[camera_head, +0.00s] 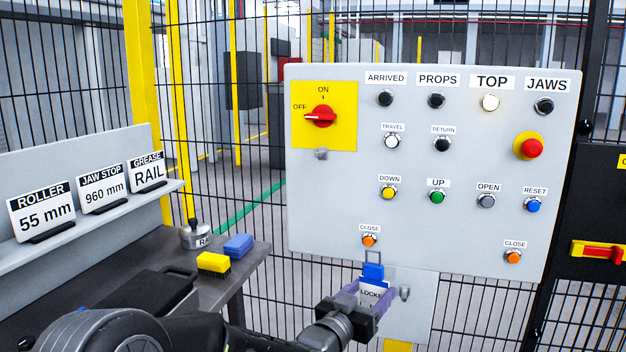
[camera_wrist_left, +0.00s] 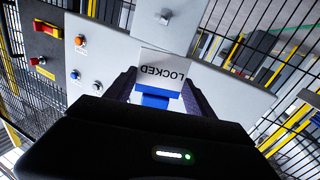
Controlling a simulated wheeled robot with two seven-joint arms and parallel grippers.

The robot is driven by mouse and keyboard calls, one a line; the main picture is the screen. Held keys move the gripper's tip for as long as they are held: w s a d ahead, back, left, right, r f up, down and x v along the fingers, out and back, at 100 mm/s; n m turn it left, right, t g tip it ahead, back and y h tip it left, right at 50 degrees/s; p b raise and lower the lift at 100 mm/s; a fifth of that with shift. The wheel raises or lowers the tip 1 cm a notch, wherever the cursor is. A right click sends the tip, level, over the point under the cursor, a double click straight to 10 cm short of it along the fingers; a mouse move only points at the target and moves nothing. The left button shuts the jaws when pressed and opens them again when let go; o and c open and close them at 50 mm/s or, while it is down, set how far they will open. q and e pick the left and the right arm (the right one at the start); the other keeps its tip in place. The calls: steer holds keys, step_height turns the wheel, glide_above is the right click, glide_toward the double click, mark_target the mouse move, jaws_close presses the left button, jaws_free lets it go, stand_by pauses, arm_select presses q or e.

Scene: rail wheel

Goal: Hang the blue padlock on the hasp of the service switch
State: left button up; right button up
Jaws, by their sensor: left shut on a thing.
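The service switch is a yellow plate (camera_head: 340,135) with a red knob (camera_head: 321,116) pointing at OFF. Its small grey hasp (camera_head: 321,154) sits at the plate's lower edge, with nothing hanging on it. My left gripper (camera_head: 364,303) is shut on the blue padlock (camera_head: 373,272), below and right of the hasp and apart from it. The padlock is upright with its shackle (camera_head: 373,256) on top. Its white LOCKED tag (camera_head: 371,293) also shows in the left wrist view (camera_wrist_left: 163,67), by the blue body (camera_wrist_left: 155,99). My right gripper is out of view.
The grey control panel (camera_head: 465,235) carries buttons, including an orange CLOSE button (camera_head: 369,240) just above the padlock. An empty hook (camera_head: 405,292) is on the lower plate. A bench (camera_head: 240,262) at left holds a yellow brush (camera_head: 213,263) and a blue block (camera_head: 238,245).

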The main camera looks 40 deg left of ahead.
arm_select(q)
steer(key=s+a+r+n+y+p, duration=0.1)
steer(key=a+r+n+y+p, duration=0.1)
steer(key=a+r, duration=0.4)
steer(key=s+a+r+n+g+y+p, duration=0.1)
steer(key=a+r+n+y+p, duration=0.2)
steer(key=r, duration=1.1)
steer(key=a+p, duration=0.2)
steer(key=a, duration=0.2)
steer(key=shift+s+p, duration=0.3)
steer(key=shift+s, duration=0.1)
steer(key=shift+w, duration=0.2)
steer(key=shift+f+p+x, duration=0.15)
steer(key=shift+p+x, duration=1.1)
steer(key=shift+x, duration=0.85)
steer(key=shift+f+p+x, duration=0.15)
steer(key=shift+p+x, duration=1.1)
steer(key=shift+x, duration=0.85)
steer(key=shift+w+a+f+b, duration=0.1)
steer(key=shift+a+f+b, duration=0.1)
steer(key=shift+f+b, duration=0.4)
steer(key=shift+w+a+b, duration=0.1)
steer(key=shift+w+b, duration=0.25)
steer(key=shift+b, duration=0.4)
steer(key=shift+f, duration=0.1)
